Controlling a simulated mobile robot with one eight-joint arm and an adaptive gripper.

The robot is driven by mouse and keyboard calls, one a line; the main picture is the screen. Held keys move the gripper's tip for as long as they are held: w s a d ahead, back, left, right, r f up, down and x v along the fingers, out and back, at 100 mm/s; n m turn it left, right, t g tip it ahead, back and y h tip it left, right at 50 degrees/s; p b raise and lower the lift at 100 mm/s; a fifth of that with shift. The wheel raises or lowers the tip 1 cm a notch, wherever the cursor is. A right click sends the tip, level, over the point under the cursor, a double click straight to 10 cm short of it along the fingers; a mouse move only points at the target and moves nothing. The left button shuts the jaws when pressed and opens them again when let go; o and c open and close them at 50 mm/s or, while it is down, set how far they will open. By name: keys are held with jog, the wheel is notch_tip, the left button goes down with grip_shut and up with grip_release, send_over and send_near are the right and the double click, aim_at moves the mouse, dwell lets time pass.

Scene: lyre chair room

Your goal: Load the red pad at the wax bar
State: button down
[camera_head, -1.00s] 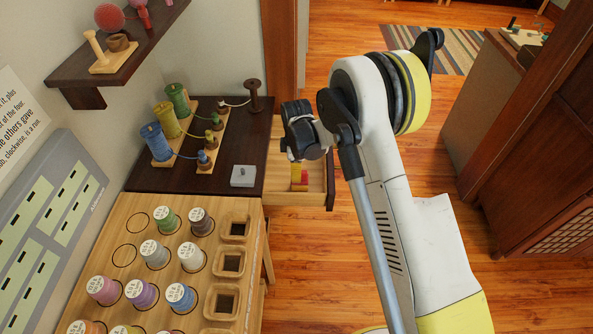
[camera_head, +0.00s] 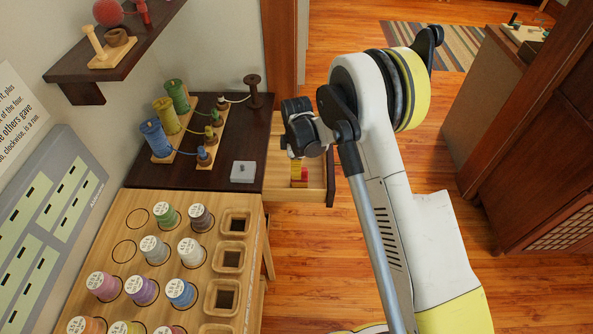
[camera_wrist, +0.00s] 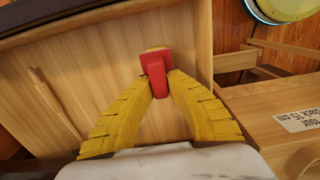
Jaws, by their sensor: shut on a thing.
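In the wrist view my gripper (camera_wrist: 158,88) has its two yellow ribbed fingers closed on a red block-like piece (camera_wrist: 155,66), which looks like the red pad. The piece is over the pale wooden inside of an open drawer (camera_wrist: 105,60); I cannot tell whether it touches the bottom. In the head view my gripper (camera_head: 299,178) points down into the open drawer (camera_head: 283,185), with the red piece (camera_head: 304,173) beside the yellow fingers. A small tan edge shows behind the red piece. I cannot identify the wax bar with certainty.
A dark table (camera_head: 215,130) beside the drawer holds spools (camera_head: 154,138) joined by threads and a grey block (camera_head: 243,172). A wooden rack (camera_head: 205,255) in front holds labelled thread spools and square sockets. A dark shelf (camera_head: 120,50) overhangs at left. Floor right of the drawer is clear.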

jog(key=shift+f+b, duration=0.5)
dwell(1.2)
jog(key=shift+r, duration=0.1)
dwell(0.4)
jog(key=shift+r+p, duration=1.75)
jog(key=shift+r, duration=1.75)
